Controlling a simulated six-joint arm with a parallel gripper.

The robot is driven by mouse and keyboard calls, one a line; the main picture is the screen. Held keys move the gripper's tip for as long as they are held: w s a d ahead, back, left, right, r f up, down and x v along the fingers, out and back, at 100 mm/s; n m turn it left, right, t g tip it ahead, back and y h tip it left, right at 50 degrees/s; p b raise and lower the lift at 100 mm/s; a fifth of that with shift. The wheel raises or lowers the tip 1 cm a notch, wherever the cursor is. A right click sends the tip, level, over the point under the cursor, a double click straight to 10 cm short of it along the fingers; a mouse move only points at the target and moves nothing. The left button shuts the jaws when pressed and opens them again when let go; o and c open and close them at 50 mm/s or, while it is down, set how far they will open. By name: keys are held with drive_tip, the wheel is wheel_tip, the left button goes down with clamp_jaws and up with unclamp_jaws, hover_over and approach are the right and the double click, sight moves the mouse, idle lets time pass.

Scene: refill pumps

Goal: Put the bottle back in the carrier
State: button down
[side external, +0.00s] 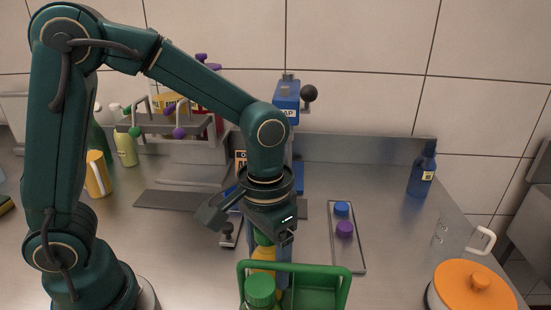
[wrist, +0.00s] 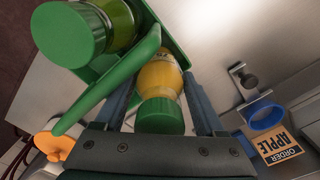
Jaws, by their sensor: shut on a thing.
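My gripper (wrist: 160,92) is shut on a yellow bottle with a green cap (wrist: 160,75), one finger on each side of it. In the side view the yellow bottle (side external: 263,254) hangs upright below my wrist, at the back left of the green carrier (side external: 345,285), partly hidden by the carrier's handle. In the wrist view the carrier (wrist: 165,45) lies right beside the bottle; I cannot tell whether the bottle's base is inside it. Another bottle with a large green cap (side external: 260,289) stands in the carrier's left front part. The carrier's right part looks empty.
An orange-lidded pot (side external: 472,288) is at the front right, a blue bottle (side external: 422,172) further back. A blue pump stand (side external: 287,100) is behind my wrist. An order card (wrist: 280,147) shows beside a blue ring.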

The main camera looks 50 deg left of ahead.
drive_tip(key=shift+f, duration=0.6)
unclamp_jaws()
drive_tip(key=shift+r, duration=4.55)
drive_tip(key=shift+w+a+r, duration=0.1)
drive_tip(key=shift+a+r, duration=0.1)
drive_tip(key=shift+r, duration=0.05)
drive_tip(key=s+a+t, duration=0.5)
drive_tip(key=s+a, duration=0.1)
drive_tip(key=s, duration=0.1)
drive_tip(key=shift+s+a+n, duration=0.15)
drive_tip(key=shift+a+n, duration=0.15)
drive_tip(key=shift+n, duration=0.1)
